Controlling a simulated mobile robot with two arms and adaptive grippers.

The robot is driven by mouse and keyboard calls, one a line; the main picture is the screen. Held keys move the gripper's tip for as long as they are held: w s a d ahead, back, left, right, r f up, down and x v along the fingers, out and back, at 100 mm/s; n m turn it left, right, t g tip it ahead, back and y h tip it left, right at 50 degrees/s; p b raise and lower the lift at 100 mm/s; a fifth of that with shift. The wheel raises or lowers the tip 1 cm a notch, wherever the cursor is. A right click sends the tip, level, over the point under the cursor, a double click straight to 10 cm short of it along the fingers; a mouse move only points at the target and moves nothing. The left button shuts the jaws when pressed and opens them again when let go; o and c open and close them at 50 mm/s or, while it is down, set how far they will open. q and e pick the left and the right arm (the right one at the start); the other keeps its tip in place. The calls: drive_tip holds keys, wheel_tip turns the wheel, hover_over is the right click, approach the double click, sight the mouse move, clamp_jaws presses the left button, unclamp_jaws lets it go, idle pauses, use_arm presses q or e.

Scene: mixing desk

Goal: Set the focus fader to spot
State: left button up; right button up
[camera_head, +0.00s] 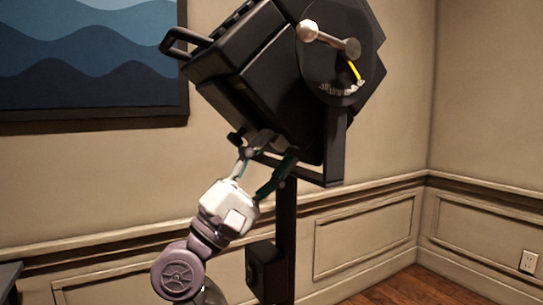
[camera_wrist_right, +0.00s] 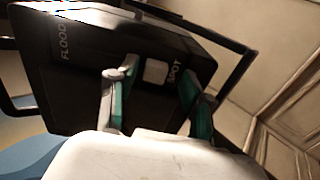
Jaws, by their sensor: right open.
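The lamp (camera_head: 255,80) is a black box tilted on a stand. In the right wrist view its underside (camera_wrist_right: 85,85) carries the words FLOOD at the left and SPOT at the right. A pale fader knob (camera_wrist_right: 155,72) sits close beside SPOT. My right gripper (camera_head: 277,148) is just below the lamp with its fingers spread. In the wrist view the open fingers (camera_wrist_right: 159,72) stand on either side of the knob, with visible gaps; I cannot tell whether the tips touch the lamp. The fader knob is hidden in the head view. My left gripper is not in view.
A round dial plate (camera_head: 325,70) with a pale-knobbed lever is on the lamp's right side. A black yoke (camera_head: 335,150) and upright post (camera_head: 286,220) stand close to my right gripper. A handle (camera_head: 180,40) juts out left. Open room lies to the right.

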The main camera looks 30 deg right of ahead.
drive_tip(key=v, duration=1.2)
